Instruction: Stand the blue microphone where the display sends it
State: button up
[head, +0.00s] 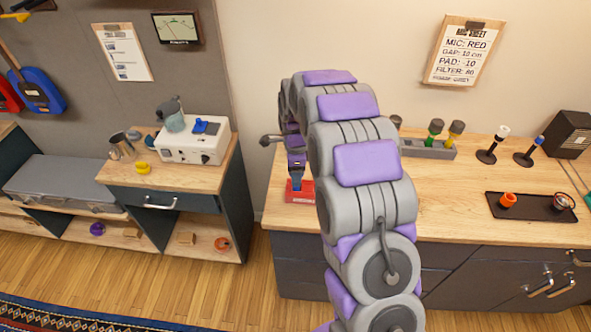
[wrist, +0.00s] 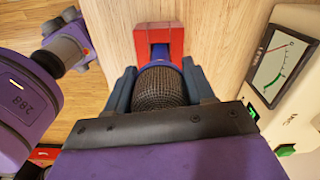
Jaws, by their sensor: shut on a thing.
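My gripper (head: 297,168) is left of my arm in the head view, low over a red block-like stand (head: 300,192) on the right-hand counter. In the wrist view my gripper (wrist: 160,84) is shut on the microphone, with a finger on each side. Its dark mesh head (wrist: 160,92) faces the camera, with a little blue body beyond it. The red stand (wrist: 160,36) shows just beyond the microphone; I cannot tell whether they touch. A cream box with a needle meter (wrist: 284,55) and green lights is at the right. The paper sheet (head: 463,50) reads "MIC: RED".
Right of my arm are a grey rack (head: 428,149) with green and yellow microphones, two black stands (head: 487,156) (head: 525,158), a dark tray (head: 535,208) and a black speaker (head: 568,135). A white box (head: 194,146) sits on the left cabinet. My arm hides mid-counter.

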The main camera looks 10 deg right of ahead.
jog(key=o, duration=1.4)
jog(key=shift+o, duration=0.2)
notch_tip(320, 180, up, 17)
jog(key=p, duration=0.2)
jog(key=shift+r, duration=0.2)
jog(key=s+r+n+g, duration=0.15)
jog(key=s+n, duration=0.35)
jog(key=s, duration=0.6)
jog(key=s+r+n+t, duration=0.1)
jog(key=s+r+n, duration=0.1)
jog(key=s+n, duration=0.65)
jog(key=s+f+n, duration=0.2)
jog(key=s+n, duration=0.1)
jog(key=s, duration=0.8)
jog(key=s+f+n+g+b, duration=0.1)
jog(key=s+f+n, duration=0.1)
jog(key=s, duration=0.9)
jog(key=shift+s+f+n, duration=0.15)
jog(key=shift+s+n, duration=0.25)
jog(key=shift+n, duration=0.35)
